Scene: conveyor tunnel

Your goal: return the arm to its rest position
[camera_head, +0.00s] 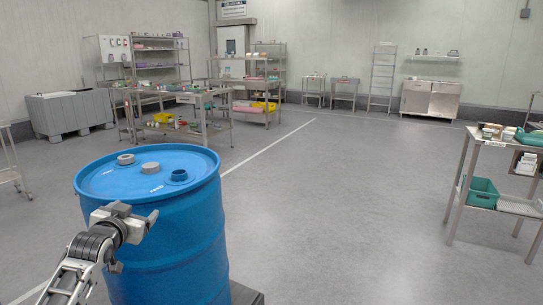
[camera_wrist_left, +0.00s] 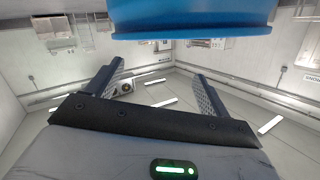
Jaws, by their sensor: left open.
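My left arm (camera_head: 85,262) comes in from the lower left in the head view, bent upward. My left gripper (camera_head: 138,225) is in front of the near left side of a large blue drum (camera_head: 185,240). In the left wrist view the two fingers of the left gripper (camera_wrist_left: 157,70) stand wide apart with nothing between them. The drum (camera_wrist_left: 190,15) fills the top of that view, beyond the fingers. I cannot tell whether the gripper touches the drum. My right gripper does not show.
A steel table (camera_head: 477,150) with a green bin (camera_head: 483,192) stands at the right. Shelves and a workbench (camera_head: 185,97) stand farther back. The central floor (camera_head: 330,190) is clear.

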